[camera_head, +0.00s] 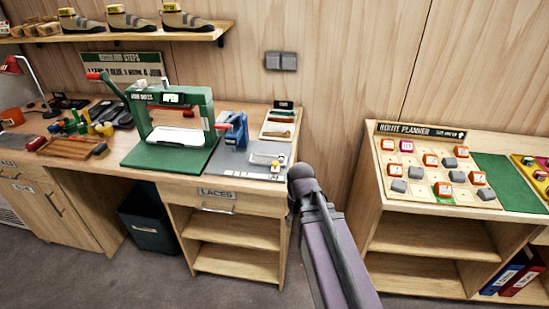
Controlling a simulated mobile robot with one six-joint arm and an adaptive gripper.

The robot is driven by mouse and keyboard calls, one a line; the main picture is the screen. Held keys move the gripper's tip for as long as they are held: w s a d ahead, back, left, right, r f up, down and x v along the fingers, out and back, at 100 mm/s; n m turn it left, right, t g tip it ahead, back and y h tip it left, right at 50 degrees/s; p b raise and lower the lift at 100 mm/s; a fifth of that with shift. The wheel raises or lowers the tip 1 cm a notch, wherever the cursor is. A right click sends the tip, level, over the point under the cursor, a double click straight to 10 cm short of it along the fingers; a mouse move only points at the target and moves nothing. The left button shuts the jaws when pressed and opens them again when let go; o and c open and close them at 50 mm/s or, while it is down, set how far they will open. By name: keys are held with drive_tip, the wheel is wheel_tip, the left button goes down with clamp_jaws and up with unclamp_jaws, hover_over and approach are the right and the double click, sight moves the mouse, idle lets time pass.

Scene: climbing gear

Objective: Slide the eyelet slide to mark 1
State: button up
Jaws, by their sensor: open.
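A small yellow and white piece (276,164), possibly the eyelet slide, sits near the right front of a grey mat (232,162) on the left workbench. A pale strip (238,177) with small dark marks runs along the mat's front edge. The marks are too small to read, so I cannot tell which is mark 1. A blue clamp-like device (233,131) stands behind, on the left of the mat. My dark arm rises from the bottom, right of the bench. My gripper does not show.
A green press (172,120) with a red-handled lever stands left of the mat. A tray (280,124) lies at the back right. The route planner board (424,172) is on the right-hand shelf unit. A dark bin (147,222) stands on the floor.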

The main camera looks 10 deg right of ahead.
drive_tip(key=w+a+r+n+p, duration=0.2)
drive_tip(key=w+r+n+p, duration=0.85)
drive_tip(key=w, duration=0.25)
wheel_tip(320, 180, up, 9)
drive_tip(key=n+p, duration=0.8)
drive_tip(key=n, duration=0.2)
hover_over(276, 162)
drive_tip(key=shift+s+a, duration=0.1)
drive_tip(key=shift+a, duration=0.05)
drive_tip(key=shift+f, duration=0.1)
wheel_tip(276, 162, down, 14)
drive_tip(key=b, duration=1.4)
drive_tip(key=shift+r, duration=0.2)
clamp_jaws()
